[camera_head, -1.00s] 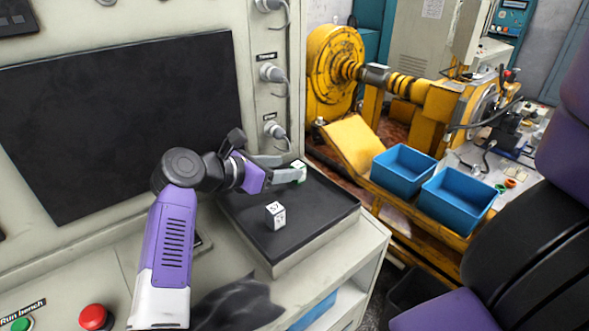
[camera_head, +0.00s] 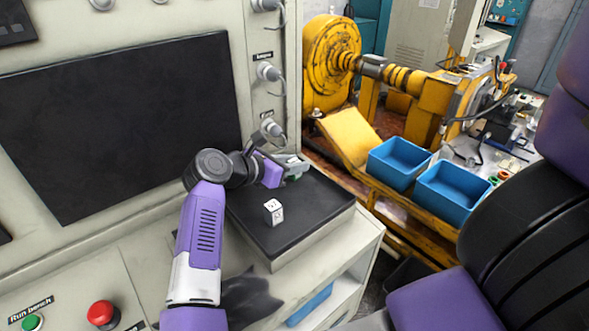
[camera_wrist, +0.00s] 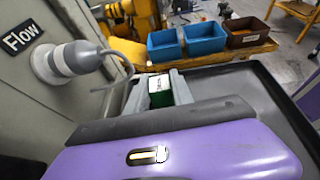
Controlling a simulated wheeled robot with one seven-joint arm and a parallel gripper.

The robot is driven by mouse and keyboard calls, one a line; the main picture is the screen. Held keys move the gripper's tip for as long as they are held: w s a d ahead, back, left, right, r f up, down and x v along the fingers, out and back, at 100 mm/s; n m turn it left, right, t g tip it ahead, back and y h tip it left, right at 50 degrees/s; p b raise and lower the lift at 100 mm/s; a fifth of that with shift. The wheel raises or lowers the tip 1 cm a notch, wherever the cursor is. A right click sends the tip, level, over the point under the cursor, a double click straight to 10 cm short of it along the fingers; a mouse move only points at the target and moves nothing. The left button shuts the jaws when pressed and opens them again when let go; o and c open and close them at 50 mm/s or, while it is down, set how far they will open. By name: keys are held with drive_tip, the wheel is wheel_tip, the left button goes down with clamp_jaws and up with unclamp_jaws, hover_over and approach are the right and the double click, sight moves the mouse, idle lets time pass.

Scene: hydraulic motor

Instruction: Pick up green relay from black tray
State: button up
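The green relay (camera_wrist: 160,91) has a pale labelled top and shows between my gripper's two grey fingers in the wrist view. In the head view only a small green part of the relay (camera_head: 293,178) shows beneath the fingers. My gripper (camera_head: 294,165) is over the far end of the black tray (camera_head: 310,222). In the wrist view the fingers of my gripper (camera_wrist: 160,84) lie against both sides of the relay, with no visible gap. The relay's underside is hidden, so I cannot tell whether it touches the tray.
A white marked cube (camera_head: 273,211) stands on the tray nearer the front. A grey plug with a cable (camera_wrist: 75,60) juts from the panel close to my gripper's left. Blue bins (camera_head: 398,163) stand beyond on the yellow machine.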

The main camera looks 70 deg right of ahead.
clamp_jaws()
drive_tip(key=shift+s+a+r+b, duration=0.15)
drive_tip(key=shift+r+b, duration=0.35)
drive_tip(key=shift+b, duration=0.05)
wheel_tip(320, 180, up, 6)
drive_tip(key=shift+b, duration=0.9)
drive_tip(key=s+a+p, duration=0.1)
drive_tip(key=s+a, duration=0.4)
drive_tip(key=s, duration=0.3)
drive_tip(key=s+a+p, duration=0.1)
drive_tip(key=s+a, duration=0.4)
drive_tip(key=s, duration=0.3)
drive_tip(key=shift+s, duration=0.3)
